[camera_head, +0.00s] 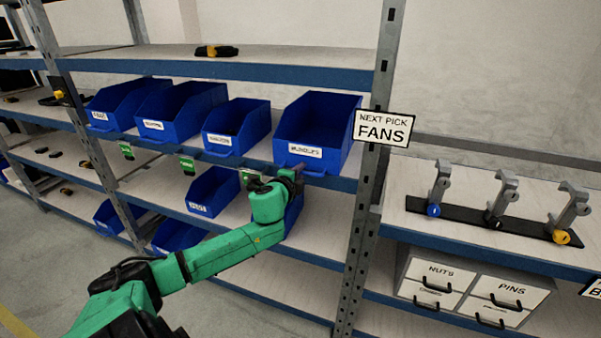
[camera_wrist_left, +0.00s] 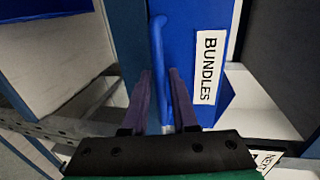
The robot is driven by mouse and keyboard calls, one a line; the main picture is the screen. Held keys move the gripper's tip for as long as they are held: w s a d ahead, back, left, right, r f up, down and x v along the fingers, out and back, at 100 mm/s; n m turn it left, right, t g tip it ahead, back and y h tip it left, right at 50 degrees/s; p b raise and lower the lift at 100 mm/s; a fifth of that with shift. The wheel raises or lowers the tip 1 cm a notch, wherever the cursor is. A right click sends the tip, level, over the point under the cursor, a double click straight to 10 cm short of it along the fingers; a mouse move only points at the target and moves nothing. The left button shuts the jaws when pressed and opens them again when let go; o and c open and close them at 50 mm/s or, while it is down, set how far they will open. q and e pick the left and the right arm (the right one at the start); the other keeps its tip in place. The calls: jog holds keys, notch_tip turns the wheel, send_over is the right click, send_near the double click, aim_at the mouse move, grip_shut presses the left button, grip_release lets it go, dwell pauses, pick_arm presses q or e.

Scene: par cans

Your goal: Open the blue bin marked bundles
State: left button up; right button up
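The blue bin marked bundles (camera_head: 337,146) stands at the right end of the upper bin shelf in the head view. Its white label reads "BUNDLES" in the left wrist view (camera_wrist_left: 208,67), where the picture is turned sideways. A blue bar handle (camera_wrist_left: 158,50) runs along the bin front beside the label. My left gripper (camera_head: 297,172) is at the bin's lower front edge. In the left wrist view its two fingers (camera_wrist_left: 162,88) are apart, with the lower end of the handle between them and gaps showing beside it. My right gripper is not in view.
Other blue bins (camera_head: 238,122) stand left of it, and more sit on the shelf below. A steel post (camera_head: 372,160) with a "NEXT PICK FANS" sign (camera_head: 383,128) rises close on the right. Drawers (camera_head: 428,283) and a hook rack (camera_head: 490,219) are farther right.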

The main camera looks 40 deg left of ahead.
pick_arm(q)
jog(key=shift+s, duration=0.1)
grip_shut()
dwell(1.2)
